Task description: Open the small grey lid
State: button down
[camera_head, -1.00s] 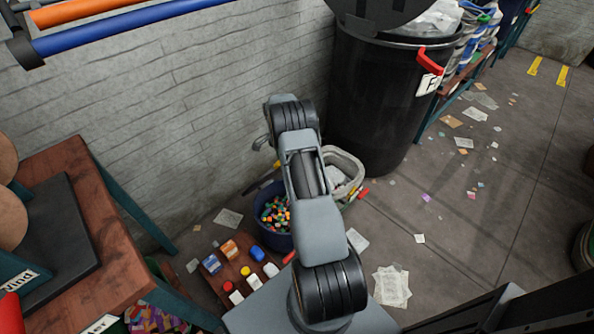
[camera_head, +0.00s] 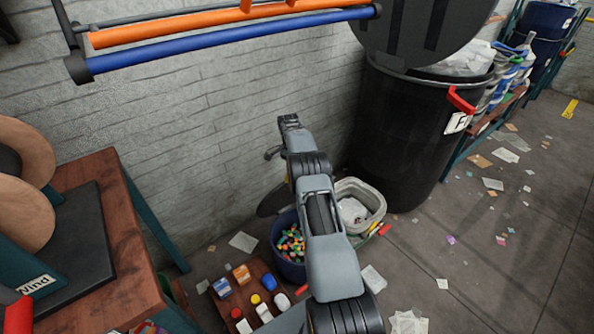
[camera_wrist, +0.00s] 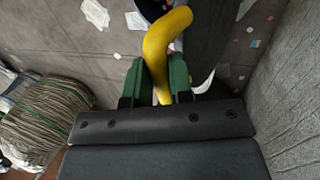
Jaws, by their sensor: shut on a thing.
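My gripper (camera_wrist: 162,82) is shut on a yellow bent handle (camera_wrist: 168,45), with its green fingers on either side of it in the wrist view. In the head view my arm hides the gripper. A small dark grey lid (camera_head: 272,201) stands tilted up behind the blue bin (camera_head: 283,262), partly hidden by my arm. The bin's mouth is uncovered there, and small colourful pieces show inside. Where the handle joins the lid is hidden.
A large black bin (camera_head: 395,140) with a raised grey lid stands behind. A pale grey tub (camera_head: 372,192) is right of the blue bin. A wooden tray (camera_head: 262,270) holds small bottles in front. A brick wall is close behind; paper scraps litter the floor.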

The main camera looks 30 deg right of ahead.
jog(key=shift+a+f, duration=0.3)
jog(key=shift+f, duration=0.25)
jog(key=c, duration=1.3)
grip_release()
jog(key=shift+f, duration=0.1)
jog(key=shift+d+r, duration=0.1)
jog(key=shift+r, duration=0.1)
jog(key=shift+w+r, duration=0.1)
jog(key=shift+r, duration=0.45)
jog(key=shift+s+r+p, duration=0.2)
jog(key=shift+r+p, duration=0.15)
jog(key=shift+r, duration=0.9)
jog(key=s+a+r+p, duration=0.1)
jog(key=s+a+r, duration=0.4)
jog(key=s+r, duration=0.4)
jog(key=s, duration=0.3)
jog(key=shift+s+r, duration=0.15)
jog(key=shift+s, duration=0.25)
